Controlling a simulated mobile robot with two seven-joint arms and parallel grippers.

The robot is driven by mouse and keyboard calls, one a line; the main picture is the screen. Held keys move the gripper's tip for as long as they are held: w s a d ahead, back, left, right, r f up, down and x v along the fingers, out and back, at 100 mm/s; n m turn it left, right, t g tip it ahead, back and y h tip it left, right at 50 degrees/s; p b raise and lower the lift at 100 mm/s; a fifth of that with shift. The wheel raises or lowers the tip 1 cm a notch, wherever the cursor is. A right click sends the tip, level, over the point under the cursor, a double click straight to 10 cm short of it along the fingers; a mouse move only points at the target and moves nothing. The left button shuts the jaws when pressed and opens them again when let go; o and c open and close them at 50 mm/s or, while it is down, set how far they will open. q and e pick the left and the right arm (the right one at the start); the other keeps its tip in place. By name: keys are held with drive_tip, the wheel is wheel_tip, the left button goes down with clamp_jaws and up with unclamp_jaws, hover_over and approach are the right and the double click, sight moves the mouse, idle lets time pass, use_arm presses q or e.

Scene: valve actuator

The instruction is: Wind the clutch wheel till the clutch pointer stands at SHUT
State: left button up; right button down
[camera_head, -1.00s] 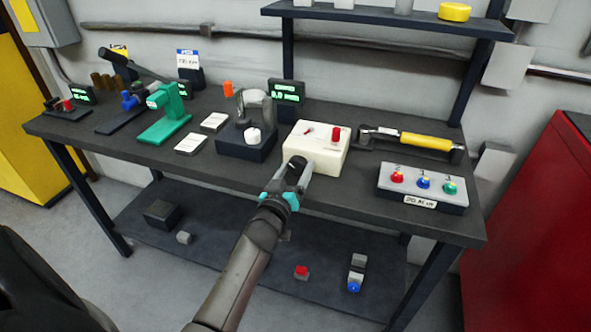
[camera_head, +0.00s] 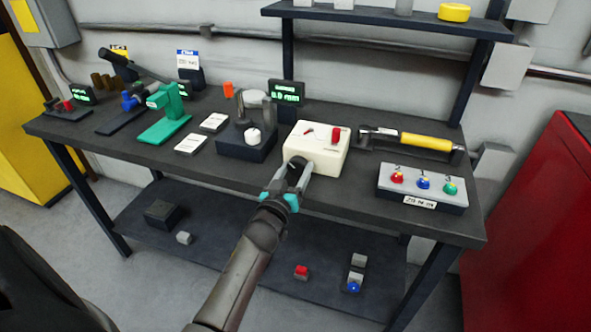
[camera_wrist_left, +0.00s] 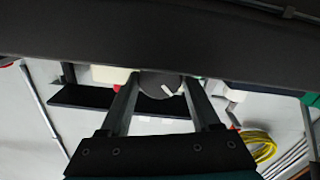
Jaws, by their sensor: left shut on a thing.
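The cream actuator box (camera_head: 318,152) stands near the front edge of the bench. On its top are a small red pointer (camera_head: 308,131) and an upright red knob (camera_head: 335,135). The lettering around the pointer is too small to read. My left gripper (camera_head: 296,167) is at the front of the box, shut on a dark round wheel. In the left wrist view this wheel (camera_wrist_left: 160,84) sits between the two fingers and carries a white mark, tilted there. In the head view the fingers mostly hide the wheel. My right gripper is not in view.
Right of the box are a yellow-handled bar (camera_head: 425,142) and a panel with red, blue and green buttons (camera_head: 423,187). Left are a dark block with a white knob (camera_head: 246,145) and a green fixture (camera_head: 165,115). A lower shelf (camera_head: 220,250) lies below.

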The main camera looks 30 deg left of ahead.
use_arm(q)
drive_tip(key=m, duration=0.5)
drive_tip(key=shift+m, duration=2.1)
drive_tip(key=o, duration=1.4)
